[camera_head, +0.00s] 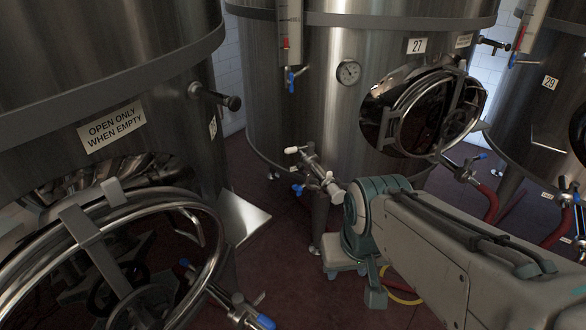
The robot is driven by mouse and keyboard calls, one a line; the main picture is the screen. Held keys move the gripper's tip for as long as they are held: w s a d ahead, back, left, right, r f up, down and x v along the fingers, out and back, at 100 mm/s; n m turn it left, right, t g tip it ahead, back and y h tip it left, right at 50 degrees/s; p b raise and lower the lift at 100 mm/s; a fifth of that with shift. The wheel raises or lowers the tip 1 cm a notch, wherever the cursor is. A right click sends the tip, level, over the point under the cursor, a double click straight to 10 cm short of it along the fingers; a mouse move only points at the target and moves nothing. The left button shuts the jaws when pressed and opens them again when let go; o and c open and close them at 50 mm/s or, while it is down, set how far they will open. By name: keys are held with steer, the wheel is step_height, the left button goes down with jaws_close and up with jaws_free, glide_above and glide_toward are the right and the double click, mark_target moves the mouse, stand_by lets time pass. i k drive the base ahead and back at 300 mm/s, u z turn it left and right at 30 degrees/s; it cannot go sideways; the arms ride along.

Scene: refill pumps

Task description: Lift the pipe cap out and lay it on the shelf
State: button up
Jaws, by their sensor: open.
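My arm reaches in from the lower right and bends down at a teal joint near the middle. My gripper's fingers do not show; the far end of the arm is hidden or too unclear to make out. I cannot pick out a pipe cap with certainty. A steel pipe fitting with a valve (310,160) sticks out from the middle tank, just left of my arm's teal joint. A flat pale metal plate (243,217) juts out beside the left tank; I cannot tell whether it is the shelf.
Large steel tanks stand left, at the middle (335,115) and right. Round hatches show on the left tank (212,250) and the middle tank (408,148). Red hoses (490,205) and a yellow hose (402,297) run near the dark red floor (275,255). Some floor between the tanks is clear.

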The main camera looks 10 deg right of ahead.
mark_target(331, 186)
steer(key=z, duration=1.4)
steer(key=i, duration=2.2)
steer(key=u, duration=2.9)
